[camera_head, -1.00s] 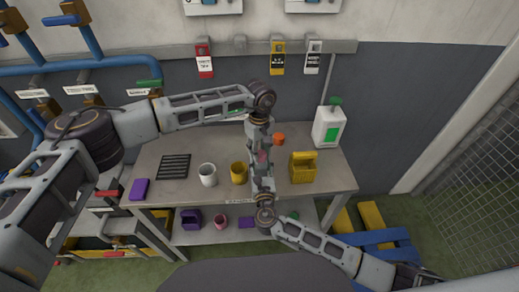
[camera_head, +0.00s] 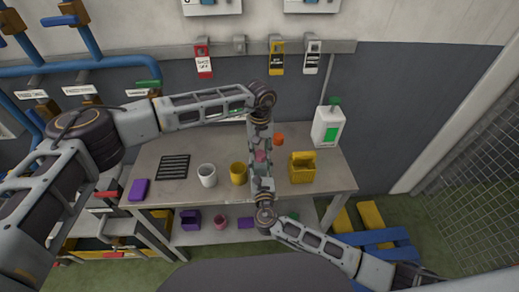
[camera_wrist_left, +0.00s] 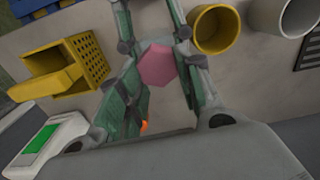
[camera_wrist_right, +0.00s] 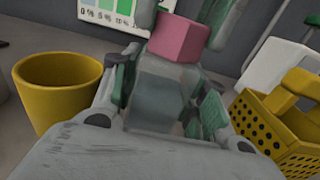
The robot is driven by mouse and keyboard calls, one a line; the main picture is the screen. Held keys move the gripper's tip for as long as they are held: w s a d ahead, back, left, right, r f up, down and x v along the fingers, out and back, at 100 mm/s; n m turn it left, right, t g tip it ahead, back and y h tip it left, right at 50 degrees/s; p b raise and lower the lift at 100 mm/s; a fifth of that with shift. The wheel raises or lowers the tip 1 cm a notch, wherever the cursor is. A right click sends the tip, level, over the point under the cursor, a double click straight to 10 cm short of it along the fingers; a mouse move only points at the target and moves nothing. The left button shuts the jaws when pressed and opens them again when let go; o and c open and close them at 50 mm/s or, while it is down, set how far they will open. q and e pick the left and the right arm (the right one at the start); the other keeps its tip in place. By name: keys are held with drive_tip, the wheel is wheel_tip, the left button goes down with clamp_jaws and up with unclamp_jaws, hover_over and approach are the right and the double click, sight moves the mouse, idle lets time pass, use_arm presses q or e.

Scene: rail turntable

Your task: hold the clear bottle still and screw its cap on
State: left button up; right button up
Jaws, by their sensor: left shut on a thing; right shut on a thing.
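The pink cap (camera_wrist_right: 178,40) is faceted and sits between the fingers of my left gripper (camera_wrist_left: 158,75), which is shut on it from above. In the head view the cap (camera_head: 261,156) shows between my two grippers. The clear bottle (camera_wrist_right: 157,95) is upright and see-through; my right gripper (camera_wrist_right: 160,105) is shut around its body. The cap is right over the bottle's top. I cannot tell whether the threads are engaged. In the head view the bottle is mostly hidden by my right gripper (camera_head: 262,183).
A yellow cup (camera_head: 238,173) and a white cup (camera_head: 207,175) stand left of the grippers. A yellow basket (camera_head: 303,168) and a white jug (camera_head: 328,127) stand right. A small orange thing (camera_head: 279,140) is close behind. A black grid (camera_head: 173,167) lies at left.

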use_arm(q)
drive_tip(key=shift+m, duration=0.6)
drive_tip(key=shift+d+m, duration=0.15)
drive_tip(key=shift+m, duration=1.35)
drive_tip(key=shift+m, duration=0.5)
drive_tip(key=o, duration=1.2)
wheel_tip(320, 180, up, 12)
